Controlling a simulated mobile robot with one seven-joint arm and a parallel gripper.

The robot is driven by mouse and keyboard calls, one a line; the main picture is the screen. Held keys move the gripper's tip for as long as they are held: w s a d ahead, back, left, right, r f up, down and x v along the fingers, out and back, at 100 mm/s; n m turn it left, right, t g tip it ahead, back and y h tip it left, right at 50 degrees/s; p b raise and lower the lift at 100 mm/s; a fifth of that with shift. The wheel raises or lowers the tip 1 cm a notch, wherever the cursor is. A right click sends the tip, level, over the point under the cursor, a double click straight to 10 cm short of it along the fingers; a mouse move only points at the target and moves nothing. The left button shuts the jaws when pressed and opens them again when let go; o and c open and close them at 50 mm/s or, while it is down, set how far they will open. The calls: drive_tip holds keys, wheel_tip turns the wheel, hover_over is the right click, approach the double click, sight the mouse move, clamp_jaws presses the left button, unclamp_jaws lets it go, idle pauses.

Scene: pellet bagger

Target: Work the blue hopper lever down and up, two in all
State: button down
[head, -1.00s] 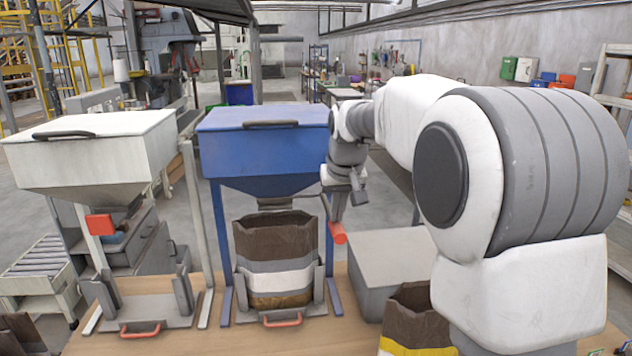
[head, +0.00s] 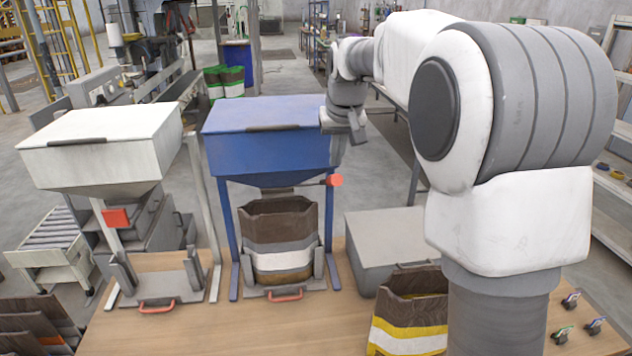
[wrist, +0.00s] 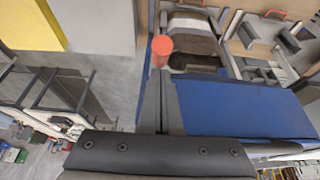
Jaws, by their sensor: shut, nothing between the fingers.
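The blue hopper (head: 265,150) stands on the bench. Its lever ends in an orange-red knob (head: 334,180) at the hopper's lower right, and the short arm behind it looks about level. My gripper (head: 338,158) is just above the knob beside the hopper's right side. In the wrist view the shut fingers (wrist: 160,78) point at the knob (wrist: 161,50), with nothing between them. I cannot tell whether the tips touch it. A brown, grey and white bag (head: 280,238) stands open under the hopper's spout.
A grey box (head: 385,235) and a brown, white and yellow bag (head: 410,310) are on the bench to the right. The bench front between the holders and this bag is clear.

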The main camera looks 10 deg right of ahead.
drive_tip(key=shift+f, duration=0.1)
wheel_tip(320, 180, down, 20)
drive_tip(key=s+b, duration=0.2)
drive_tip(key=b, duration=1.4)
drive_tip(key=r+p, duration=0.6)
drive_tip(key=w+r+p, duration=0.1)
drive_tip(key=r+p, duration=0.4)
drive_tip(key=r, duration=0.2)
drive_tip(key=w+r+p, duration=0.1)
drive_tip(key=r+p, duration=0.5)
drive_tip(key=r, duration=0.1)
drive_tip(key=shift+r+p, duration=0.2)
drive_tip(key=shift+p, duration=0.15)
drive_tip(key=s+r+b, duration=0.2)
drive_tip(key=s, duration=1.6)
drive_tip(key=s+f, duration=0.3)
drive_tip(key=s, duration=0.5)
drive_tip(key=s+f+t+b, duration=0.1)
drive_tip(key=s+f, duration=0.3)
drive_tip(key=s, duration=0.4)
drive_tip(key=shift+f, duration=0.2)
